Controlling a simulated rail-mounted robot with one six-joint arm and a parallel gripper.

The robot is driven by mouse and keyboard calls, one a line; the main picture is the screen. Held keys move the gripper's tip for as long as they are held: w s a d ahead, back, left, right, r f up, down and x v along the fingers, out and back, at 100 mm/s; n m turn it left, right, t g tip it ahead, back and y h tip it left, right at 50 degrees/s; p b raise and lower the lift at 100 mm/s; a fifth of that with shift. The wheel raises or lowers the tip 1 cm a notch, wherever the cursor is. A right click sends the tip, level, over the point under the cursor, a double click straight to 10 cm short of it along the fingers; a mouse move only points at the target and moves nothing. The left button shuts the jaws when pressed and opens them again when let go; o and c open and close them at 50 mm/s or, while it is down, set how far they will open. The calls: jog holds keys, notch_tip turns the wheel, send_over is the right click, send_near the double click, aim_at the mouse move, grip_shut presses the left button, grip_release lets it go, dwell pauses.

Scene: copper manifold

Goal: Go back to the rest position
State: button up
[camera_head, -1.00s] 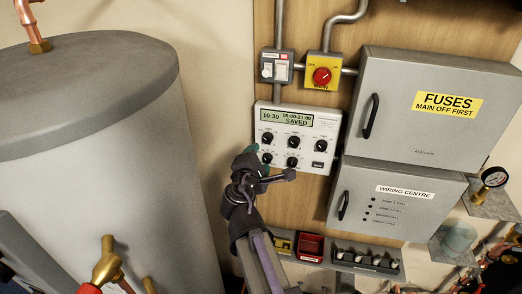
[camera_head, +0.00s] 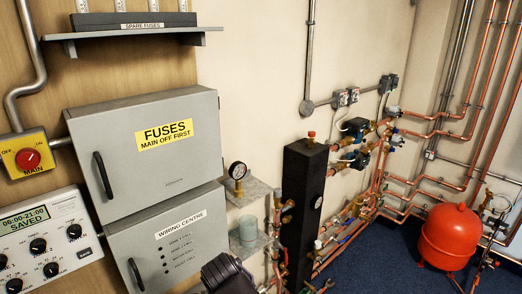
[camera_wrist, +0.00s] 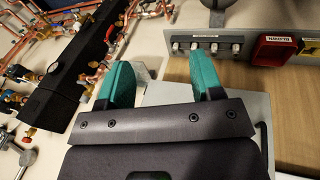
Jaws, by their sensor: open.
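My gripper (camera_wrist: 165,85) shows in the wrist view with its two teal fingers apart and nothing between them. Beyond it is a plain grey panel surface (camera_wrist: 190,145). In the head view only a dark part of my arm shows at the bottom edge, and the fingers are out of frame there. The controller (camera_head: 42,240) at lower left reads "06:00-21:00 SAVED".
The fuses cabinet (camera_head: 145,160) and wiring centre (camera_head: 170,245) are shut. A shelf (camera_head: 140,35) is above. A black column (camera_head: 303,195), copper pipework (camera_head: 375,180) and a red vessel (camera_head: 448,235) stand to the right. Blue floor there is partly open.

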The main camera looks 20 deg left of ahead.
jog(key=w+d+f+m+g+b, duration=0.2)
jog(key=d+m, duration=0.3)
jog(key=d, duration=1.2)
jog(key=w+d+f+m+g+b, duration=0.1)
jog(key=d+m, duration=0.5)
jog(key=d, duration=1.2)
notch_tip(320, 180, down, 3)
jog(key=shift+w+d+g+y+b, duration=0.4)
jog(key=shift+w+b, duration=0.15)
jog(key=shift+w, duration=0.5)
jog(key=shift+a, duration=0.1)
